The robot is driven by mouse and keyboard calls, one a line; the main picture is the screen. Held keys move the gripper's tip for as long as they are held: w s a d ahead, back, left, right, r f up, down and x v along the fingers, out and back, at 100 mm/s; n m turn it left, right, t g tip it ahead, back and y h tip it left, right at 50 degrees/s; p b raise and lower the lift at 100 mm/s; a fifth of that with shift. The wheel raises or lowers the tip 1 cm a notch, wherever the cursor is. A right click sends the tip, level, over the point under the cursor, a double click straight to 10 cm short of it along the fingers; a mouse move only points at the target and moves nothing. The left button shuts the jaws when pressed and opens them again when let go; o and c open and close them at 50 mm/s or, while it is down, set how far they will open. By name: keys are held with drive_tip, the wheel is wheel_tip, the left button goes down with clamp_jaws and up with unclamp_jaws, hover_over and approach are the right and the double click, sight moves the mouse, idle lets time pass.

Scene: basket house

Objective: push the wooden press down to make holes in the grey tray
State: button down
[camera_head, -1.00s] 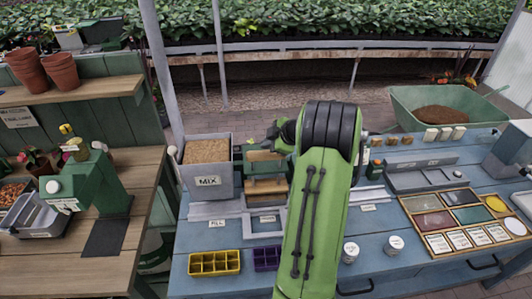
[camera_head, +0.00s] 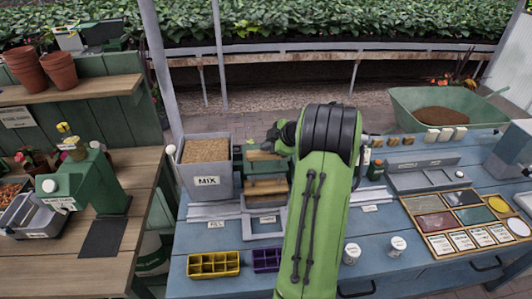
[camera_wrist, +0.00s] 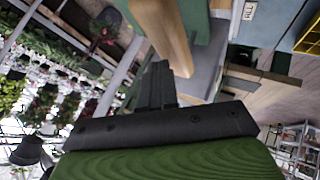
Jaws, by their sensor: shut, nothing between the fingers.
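The wooden press shows in the head view as an upper wooden bar (camera_head: 262,155) and a lower wooden block (camera_head: 267,187) in a green frame (camera_head: 251,167). My arm hides its right side. In the wrist view a wooden bar (camera_wrist: 163,32) is close to my gripper (camera_wrist: 157,72), whose black fingers are shut with nothing between them. I cannot tell whether they touch the bar. My gripper is mostly hidden behind my arm in the head view. I cannot make out clearly a grey tray under the press; a grey frame (camera_head: 247,226) lies in front of it.
A grey MIX bin (camera_head: 207,181) stands left of the press. A yellow tray (camera_head: 213,264) and a purple tray (camera_head: 266,260) lie at the bench front. White jars (camera_head: 351,253), a sample board (camera_head: 435,224) and a grey station (camera_head: 425,178) are to the right.

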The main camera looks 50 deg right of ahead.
sight(268, 154)
drive_tip(key=shift+f+b, duration=1.75)
drive_tip(key=shift+b, duration=0.15)
idle(1.2)
idle(0.3)
drive_tip(key=shift+r+p, duration=1.3)
drive_tip(key=shift+r, duration=1)
drive_tip(key=shift+r+p, duration=1.65)
drive_tip(key=shift+r, duration=0.95)
drive_tip(key=shift+f, duration=0.1)
